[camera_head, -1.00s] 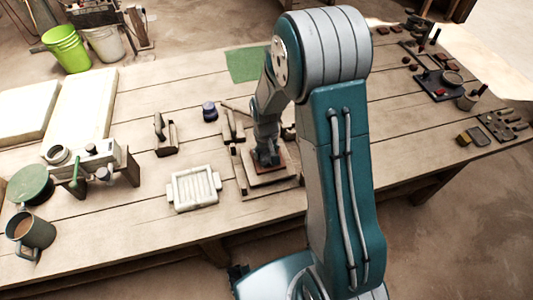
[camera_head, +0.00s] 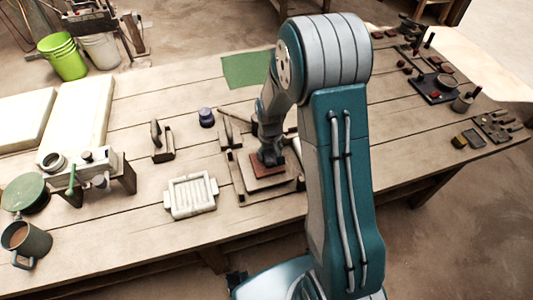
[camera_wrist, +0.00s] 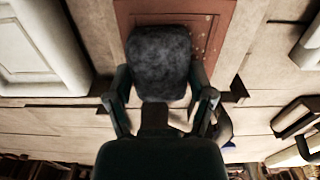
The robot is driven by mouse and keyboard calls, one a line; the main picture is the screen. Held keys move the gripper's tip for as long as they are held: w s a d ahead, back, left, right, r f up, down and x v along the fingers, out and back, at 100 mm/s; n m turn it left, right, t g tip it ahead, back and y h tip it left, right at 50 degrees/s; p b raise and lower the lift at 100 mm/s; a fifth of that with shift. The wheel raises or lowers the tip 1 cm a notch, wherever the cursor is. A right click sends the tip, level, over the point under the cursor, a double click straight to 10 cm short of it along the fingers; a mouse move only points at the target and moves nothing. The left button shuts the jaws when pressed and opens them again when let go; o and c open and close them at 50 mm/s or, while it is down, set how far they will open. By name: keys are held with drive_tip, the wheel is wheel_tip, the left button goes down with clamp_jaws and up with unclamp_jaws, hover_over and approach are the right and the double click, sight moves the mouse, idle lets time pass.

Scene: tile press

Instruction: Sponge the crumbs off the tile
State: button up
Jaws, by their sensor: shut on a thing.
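The reddish-brown tile (camera_head: 264,171) lies on a wooden board (camera_head: 268,186) on the bench. It also shows in the wrist view (camera_wrist: 215,38), with small pale specks on its right side that look like crumbs. My gripper (camera_head: 270,156) is low over the tile's back part. In the wrist view my gripper (camera_wrist: 162,100) is shut on a dark grey sponge (camera_wrist: 160,62), which overlaps the tile's near middle and hides what is under it. I cannot tell whether the sponge touches the tile.
A mug (camera_head: 27,244) is at the front left. My arm hides part of the bench to the right.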

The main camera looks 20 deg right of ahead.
sight(264, 168)
drive_tip(key=shift+s, duration=1.25)
drive_tip(key=shift+a, duration=1.3)
drive_tip(key=shift+w, duration=1.25)
drive_tip(key=shift+s+d, duration=0.7)
drive_tip(key=shift+r, duration=0.15)
drive_tip(key=shift+r, duration=3.9)
drive_tip(key=shift+s, duration=0.1)
